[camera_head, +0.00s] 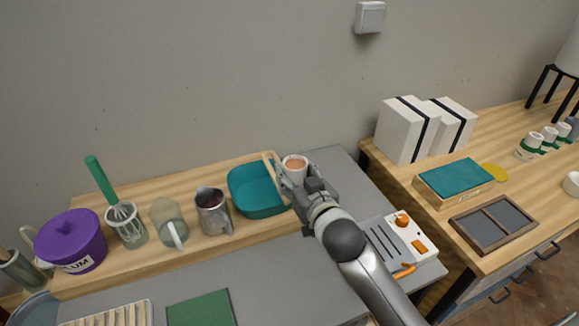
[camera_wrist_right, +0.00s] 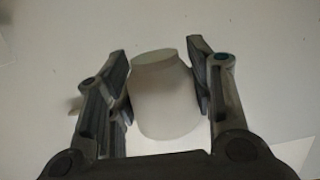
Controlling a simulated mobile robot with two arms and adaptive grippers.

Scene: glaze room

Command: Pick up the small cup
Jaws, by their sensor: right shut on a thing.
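The small cup (camera_head: 296,164) is white with a brown inside and shows in the head view at the right end of the wooden board, beside a teal basin. My right gripper (camera_head: 293,182) is at the cup, with its fingers around it. In the right wrist view the pale cup (camera_wrist_right: 165,95) sits between the two fingers of my right gripper (camera_wrist_right: 165,90), which is shut on it. Whether the cup is clear of the surface I cannot tell. My left gripper is not in view.
The teal basin (camera_head: 258,190) stands just left of my gripper. A metal pitcher (camera_head: 213,211), a glass jug (camera_head: 168,222), a whisk in a jar (camera_head: 126,224) and a purple pot (camera_head: 70,241) stand further left. A white device with orange knobs (camera_head: 402,240) lies right of my arm.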

